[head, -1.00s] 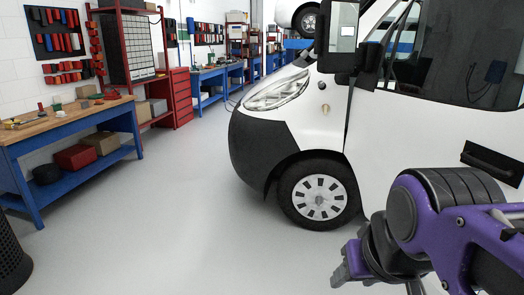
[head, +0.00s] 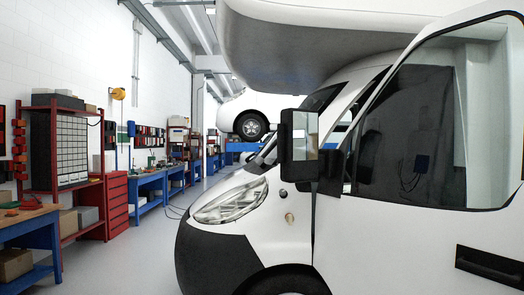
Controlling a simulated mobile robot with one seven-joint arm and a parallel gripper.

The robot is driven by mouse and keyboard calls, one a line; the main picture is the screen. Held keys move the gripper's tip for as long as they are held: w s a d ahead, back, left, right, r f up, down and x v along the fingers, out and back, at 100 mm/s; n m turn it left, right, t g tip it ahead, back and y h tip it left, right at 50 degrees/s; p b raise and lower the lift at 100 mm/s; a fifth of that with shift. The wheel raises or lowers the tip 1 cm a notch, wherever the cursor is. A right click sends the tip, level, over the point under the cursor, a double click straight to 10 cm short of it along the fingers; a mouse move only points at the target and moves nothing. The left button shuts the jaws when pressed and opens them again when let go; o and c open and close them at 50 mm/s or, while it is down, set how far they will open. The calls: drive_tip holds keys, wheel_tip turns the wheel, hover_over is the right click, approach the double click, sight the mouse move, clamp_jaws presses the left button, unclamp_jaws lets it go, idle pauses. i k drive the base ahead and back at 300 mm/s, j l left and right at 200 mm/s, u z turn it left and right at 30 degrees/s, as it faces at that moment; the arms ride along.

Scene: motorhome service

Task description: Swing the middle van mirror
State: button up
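The van mirror (head: 299,144) is a tall black housing on the front door of the white van (head: 368,235), near the middle of the head view. Its glass faces me and stands out from the door on a dark mount (head: 331,172). Nothing touches the mirror. My gripper is not in view now.
The van's black door handle (head: 489,266) is at the lower right. Its white overcab (head: 300,45) hangs above the windscreen. Blue workbenches (head: 150,186) and a red drawer cabinet (head: 117,205) line the left wall. Grey floor (head: 130,255) lies clear between them and the van.

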sight(299, 157)
drive_tip(key=i+l, duration=0.15)
drive_tip(key=i, duration=0.65)
drive_tip(key=i+l, duration=0.15)
drive_tip(key=i, duration=0.65)
drive_tip(key=k+j+z, duration=0.1)
drive_tip(key=z, duration=1.6)
